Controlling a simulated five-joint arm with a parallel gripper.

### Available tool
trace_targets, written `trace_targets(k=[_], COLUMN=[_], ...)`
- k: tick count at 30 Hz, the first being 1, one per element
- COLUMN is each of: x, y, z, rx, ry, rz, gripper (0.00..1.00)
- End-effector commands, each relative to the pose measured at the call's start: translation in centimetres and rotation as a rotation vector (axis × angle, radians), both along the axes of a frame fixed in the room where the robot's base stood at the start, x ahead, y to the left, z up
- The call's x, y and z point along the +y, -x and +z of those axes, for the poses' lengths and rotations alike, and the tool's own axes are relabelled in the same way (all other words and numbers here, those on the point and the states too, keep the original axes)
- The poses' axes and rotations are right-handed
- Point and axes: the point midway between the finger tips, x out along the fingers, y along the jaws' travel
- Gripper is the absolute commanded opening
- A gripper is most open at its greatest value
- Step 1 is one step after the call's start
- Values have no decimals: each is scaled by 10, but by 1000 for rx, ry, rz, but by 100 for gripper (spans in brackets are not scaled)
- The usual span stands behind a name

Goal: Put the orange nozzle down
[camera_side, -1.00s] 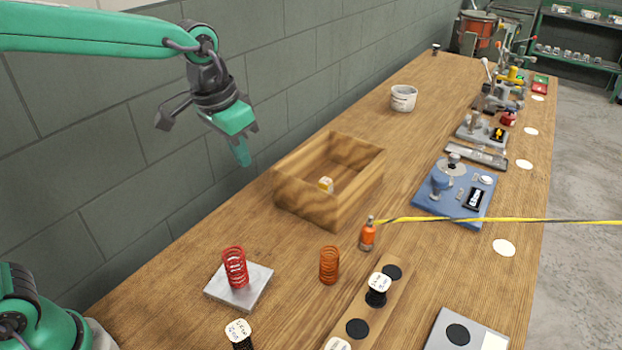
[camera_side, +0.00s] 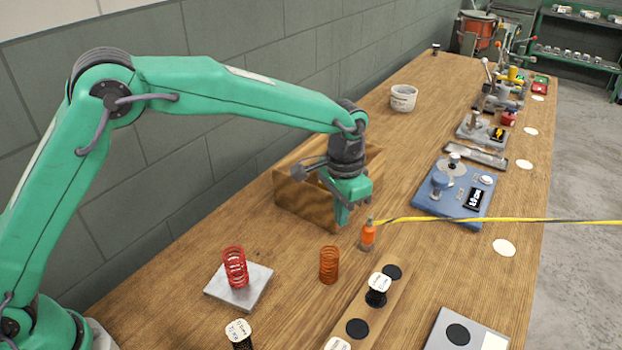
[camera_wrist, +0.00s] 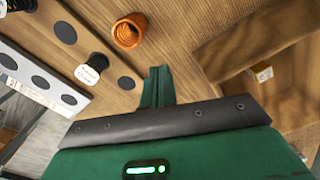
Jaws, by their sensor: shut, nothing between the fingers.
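The orange nozzle (camera_side: 368,236) stands upright on the wooden bench, near the front corner of the wooden box. A yellow-and-black striped line (camera_side: 480,219) runs from its top to the right edge of the picture. My gripper (camera_side: 343,218) is shut and empty, just left of the nozzle's top. I cannot tell from this view whether it touches the nozzle. In the wrist view my shut fingers (camera_wrist: 158,85) show over bench wood, and I cannot make out the nozzle there.
The wooden box (camera_side: 300,200) is behind my gripper. An orange spring (camera_side: 329,265) stands in front of it, with a red spring (camera_side: 235,267) on a metal plate (camera_side: 258,285) further left. A wooden strip (camera_side: 372,308) holds spools. A blue fixture (camera_side: 455,203) is right.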

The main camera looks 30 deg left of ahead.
Motion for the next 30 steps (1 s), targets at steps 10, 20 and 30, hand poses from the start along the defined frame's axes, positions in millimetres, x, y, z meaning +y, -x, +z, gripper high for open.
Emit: trace_targets(k=[10, 20, 30], x=[-6, -5, -5], y=[-1, -1, -1], z=[-8, -29, -79], rx=[7, 8, 10], ry=[-4, -4, -5], rz=[-8, -7, -7], gripper=[0, 0, 0])
